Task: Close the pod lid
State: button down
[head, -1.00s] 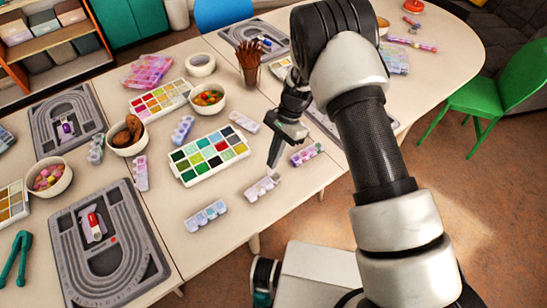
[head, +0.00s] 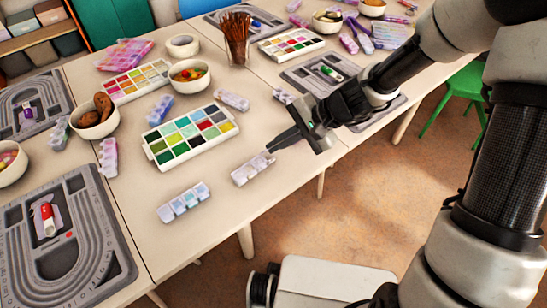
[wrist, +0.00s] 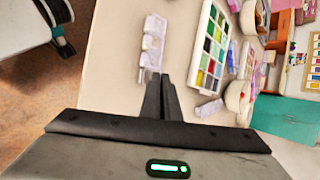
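A white-lilac pod strip (head: 252,168) lies on the table near its front edge. It also shows at the top of the wrist view (wrist: 153,40). Some of its lids look raised, but they are too small to tell which. My gripper (head: 271,147) is at the strip's right end, fingers pointing down at it. In the wrist view the two dark fingers (wrist: 160,75) are close together with nothing seen between them. Their tips are at the strip's near end; I cannot tell whether they touch it.
Another pod strip (head: 185,202) lies to the left. A paint-colour tray (head: 190,137) sits behind. A grey bead board (head: 60,240) is at left, and a brush cup (head: 237,45) and bowl (head: 189,76) stand farther back. Bare table lies around the strip.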

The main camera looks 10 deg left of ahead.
jog(key=y+b, duration=0.1)
jog(key=d+f+t+b, duration=0.1)
jog(key=b, duration=0.1)
jog(key=shift+s+f+y, duration=0.3)
jog(key=shift+s+y, duration=0.05)
jog(key=shift+y, duration=0.05)
jog(key=shift+s+d+f+n+t+y+b, duration=0.15)
jog(key=shift+s+d+n+t+y+b, duration=0.1)
jog(key=shift+n+t+y+b, duration=0.5)
jog(key=shift+y, duration=0.25)
jog(key=c, duration=2)
grip_release()
jog(key=shift+m, duration=0.25)
jog(key=p+v, duration=0.1)
jog(key=v, duration=0.4)
jog(key=p+v, duration=0.2)
jog(key=v, duration=0.4)
jog(key=p+v, duration=0.2)
jog(key=v, duration=0.4)
jog(key=shift+w+d, duration=0.25)
